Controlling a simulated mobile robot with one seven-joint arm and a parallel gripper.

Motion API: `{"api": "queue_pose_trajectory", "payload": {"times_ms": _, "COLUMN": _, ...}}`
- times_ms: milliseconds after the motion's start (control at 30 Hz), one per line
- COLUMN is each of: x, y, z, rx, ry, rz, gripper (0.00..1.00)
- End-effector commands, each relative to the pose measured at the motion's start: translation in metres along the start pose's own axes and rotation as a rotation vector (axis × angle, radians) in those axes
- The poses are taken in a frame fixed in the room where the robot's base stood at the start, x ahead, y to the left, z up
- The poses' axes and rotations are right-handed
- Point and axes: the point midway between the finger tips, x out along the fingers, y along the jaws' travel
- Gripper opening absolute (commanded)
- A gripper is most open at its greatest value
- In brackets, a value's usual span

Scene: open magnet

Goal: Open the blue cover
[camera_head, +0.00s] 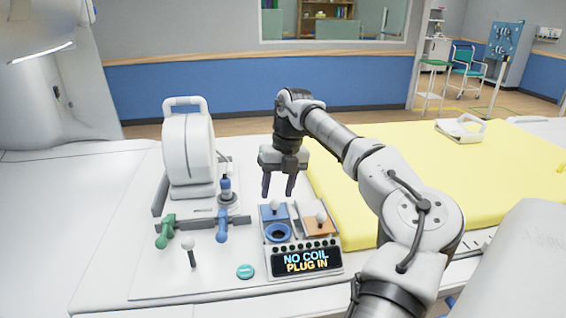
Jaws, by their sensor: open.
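The blue cover (267,216) is a small blue plate with a pale round knob (275,205), lying on the back left of the control box (308,246). It looks flat and closed. My gripper (278,192) points down just above and behind the blue cover, fingers apart and nothing between them. Whether a fingertip touches the knob cannot be told; a small gap seems to show. A round blue socket (278,232) sits in front of the blue cover.
An orange cover (318,228) with its own knob is right of the blue one. A display (306,261) reads "NO COIL PLUG IN". Green (166,231) and blue (222,226) handles, a white coil (188,150) stand left. A yellow mattress (470,185) lies right.

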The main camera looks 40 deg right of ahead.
Motion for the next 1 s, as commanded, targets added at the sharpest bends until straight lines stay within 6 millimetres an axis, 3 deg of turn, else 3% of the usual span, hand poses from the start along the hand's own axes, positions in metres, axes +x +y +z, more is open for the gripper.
{"api": "queue_pose_trajectory", "payload": {"times_ms": 200, "x": -0.052, "y": 0.0, "z": 0.001, "rx": 0.001, "ry": -0.004, "rz": -0.001, "gripper": 0.46}}
{"api": "queue_pose_trajectory", "payload": {"times_ms": 400, "x": -0.09, "y": 0.0, "z": 0.001, "rx": 0.001, "ry": -0.002, "rz": 0.0, "gripper": 0.46}}
{"api": "queue_pose_trajectory", "payload": {"times_ms": 600, "x": -0.105, "y": 0.0, "z": 0.0, "rx": 0.0, "ry": -0.001, "rz": 0.001, "gripper": 0.46}}
{"api": "queue_pose_trajectory", "payload": {"times_ms": 1000, "x": -0.106, "y": 0.0, "z": 0.0, "rx": 0.0, "ry": 0.0, "rz": 0.001, "gripper": 0.46}}
